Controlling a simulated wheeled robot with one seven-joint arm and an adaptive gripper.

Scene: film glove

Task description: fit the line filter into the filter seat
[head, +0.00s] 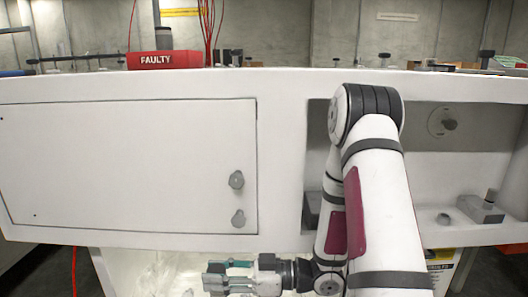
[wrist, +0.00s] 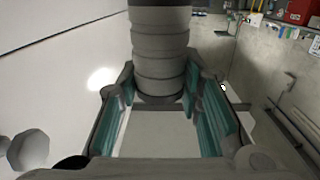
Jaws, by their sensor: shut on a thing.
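My gripper (head: 215,277) is low in front of the white cabinet, left of my arm, with its fingers pointing left. In the wrist view my gripper (wrist: 163,90) has its teal-padded fingers on both sides of a grey ribbed cylinder, which looks like the line filter (wrist: 160,45). The gripper is shut on it, and the filter extends beyond the fingertips. In the head view the filter is too small to make out clearly. I cannot tell for sure which fitting is the filter seat; a round fitting (head: 443,122) is on the back wall of the open bay.
A grey block (head: 480,208) with an upright post stands on the bay's floor at right. My arm covers part of the bay.

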